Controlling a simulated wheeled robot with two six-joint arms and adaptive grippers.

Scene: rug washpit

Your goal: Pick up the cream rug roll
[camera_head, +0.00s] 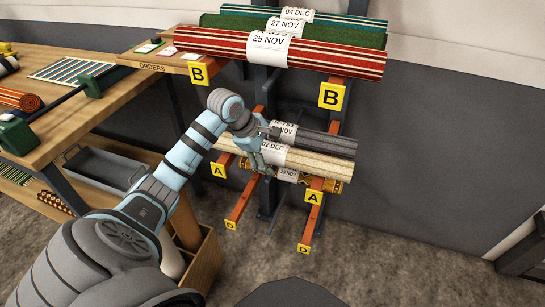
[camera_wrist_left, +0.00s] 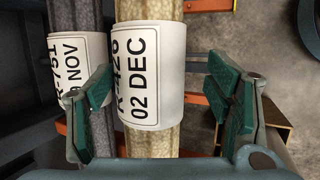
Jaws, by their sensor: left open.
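The cream rug roll (camera_head: 325,167) lies across the rack's A-marked arms, with a white label reading 02 DEC. It also shows in the left wrist view (camera_wrist_left: 152,143), where its label reads 02 DEC. My left gripper (camera_head: 262,150) is at the roll's label, near its middle. In the left wrist view my open gripper (camera_wrist_left: 160,88) has one green-padded finger on each side of the roll, and the right pad is clearly apart from it. My right gripper is not in view.
The grey roll (camera_head: 335,144) lies right behind the cream one. A yellow-brown roll (camera_head: 332,187) shows just below. A red striped roll (camera_head: 340,59) and green rolls lie above on the B arms (camera_head: 350,79). A wooden table (camera_head: 60,140) stands left.

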